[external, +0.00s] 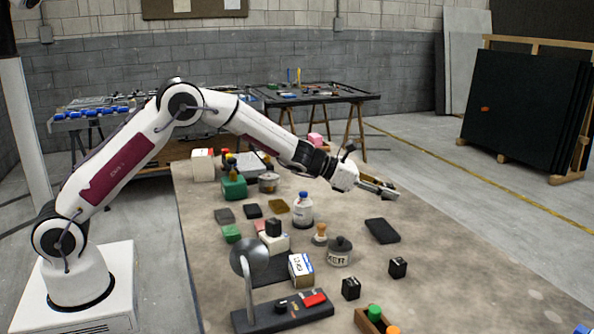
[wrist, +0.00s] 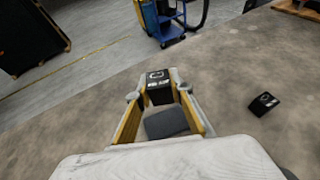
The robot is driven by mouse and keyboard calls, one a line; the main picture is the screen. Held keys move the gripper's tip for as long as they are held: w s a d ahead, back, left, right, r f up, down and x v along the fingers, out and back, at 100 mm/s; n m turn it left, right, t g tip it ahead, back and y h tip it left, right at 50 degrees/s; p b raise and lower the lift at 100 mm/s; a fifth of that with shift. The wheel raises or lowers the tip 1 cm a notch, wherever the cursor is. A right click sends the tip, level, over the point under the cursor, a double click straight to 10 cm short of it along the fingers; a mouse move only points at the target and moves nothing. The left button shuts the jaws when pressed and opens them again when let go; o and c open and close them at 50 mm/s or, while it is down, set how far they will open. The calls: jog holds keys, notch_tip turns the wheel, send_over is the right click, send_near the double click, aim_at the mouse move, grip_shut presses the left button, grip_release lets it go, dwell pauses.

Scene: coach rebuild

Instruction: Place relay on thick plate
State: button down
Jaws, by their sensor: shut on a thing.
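My gripper (external: 388,192) is up over the right part of the table, beyond the dark thick plate (external: 382,230) in the external view. In the wrist view my gripper (wrist: 160,86) has its yellow-sided fingers closed on a relay (wrist: 158,92), a black block with white marks. The held relay is hard to make out in the external view. A dark grey slab, seemingly the thick plate (wrist: 165,123), shows between the fingers in the wrist view, lying flat on the table. The relay appears apart from it.
Loose black blocks (external: 398,267) (external: 351,288) lie on the table (external: 470,262); one similar block (wrist: 263,103) shows right of the gripper in the wrist view. Bottles, including a white one (external: 303,212), and a dark round jar (external: 340,251) stand left of the plate. The table's right is mostly clear.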

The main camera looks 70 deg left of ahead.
send_over(382, 228)
jog(key=shift+w+f, duration=0.15)
jog(key=shift+f, duration=2.65)
jog(key=shift+f, duration=0.15)
jog(key=shift+f, duration=1.75)
jog(key=shift+f, duration=0.1)
jog(key=c, duration=1.8)
grip_release()
